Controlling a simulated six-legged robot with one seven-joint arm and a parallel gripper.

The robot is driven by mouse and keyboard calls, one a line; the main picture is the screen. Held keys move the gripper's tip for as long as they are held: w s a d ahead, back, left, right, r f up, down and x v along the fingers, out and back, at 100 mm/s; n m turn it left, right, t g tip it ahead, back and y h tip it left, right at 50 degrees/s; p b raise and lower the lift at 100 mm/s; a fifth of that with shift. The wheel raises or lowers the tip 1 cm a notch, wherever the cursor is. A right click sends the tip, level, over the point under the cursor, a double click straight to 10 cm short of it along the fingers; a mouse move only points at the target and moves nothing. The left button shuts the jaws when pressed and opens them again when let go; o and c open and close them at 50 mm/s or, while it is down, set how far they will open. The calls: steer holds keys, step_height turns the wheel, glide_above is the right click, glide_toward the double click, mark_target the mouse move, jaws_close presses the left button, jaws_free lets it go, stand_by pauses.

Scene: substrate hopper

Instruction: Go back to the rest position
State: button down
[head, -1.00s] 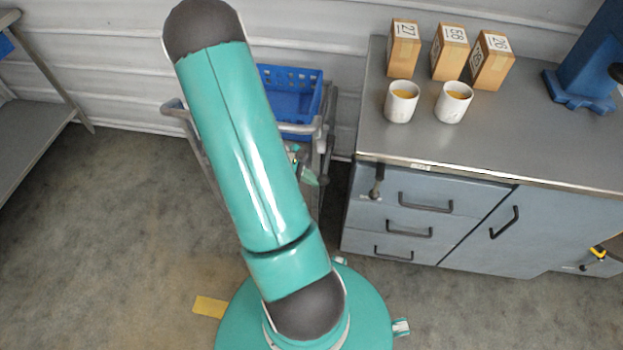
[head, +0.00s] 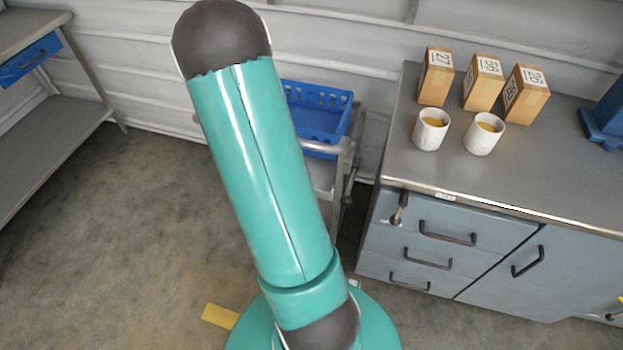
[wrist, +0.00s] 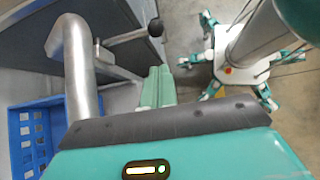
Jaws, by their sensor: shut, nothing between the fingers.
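My gripper (wrist: 158,88) shows in the wrist view as two pale green fingers lying together beyond the dark edge of my wrist. They are shut with nothing between them. In the head view my teal arm rises across the middle of the picture and hides the gripper. In the wrist view the fingers appear to the right of a thick grey tube of the cart (wrist: 75,80), apart from it in the picture. My own body and legs show at the upper right of that view.
A cart (head: 345,165) with a blue basket (head: 318,118) stands close behind my arm. A grey bench (head: 400,165) at right holds three numbered boxes (head: 483,82) and two white cups (head: 431,130). A shelf table (head: 60,140) stands at left. Floor (head: 150,220) at left is clear.

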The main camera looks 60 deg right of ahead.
steer(key=shift+w+r, duration=0.1)
stand_by(0.6)
steer(key=w+a+r+m+t, duration=0.1)
steer(key=w+a+r+t, duration=0.25)
steer(key=a+r, duration=0.35)
steer(key=w+a+r+m+t, duration=0.1)
steer(key=w+a+r+t, duration=0.25)
steer(key=a+r, duration=0.3)
steer(key=s+a+r+t+y, duration=0.1)
steer(key=s+a+r+t, duration=0.1)
steer(key=a+r, duration=0.3)
steer(key=s+a+r+t+y, duration=0.1)
steer(key=a+r+t, duration=0.4)
steer(key=a, duration=0.9)
steer(key=shift+s+a+r+m, duration=0.3)
steer(key=shift+s+r, duration=0.1)
steer(key=shift+r, duration=0.4)
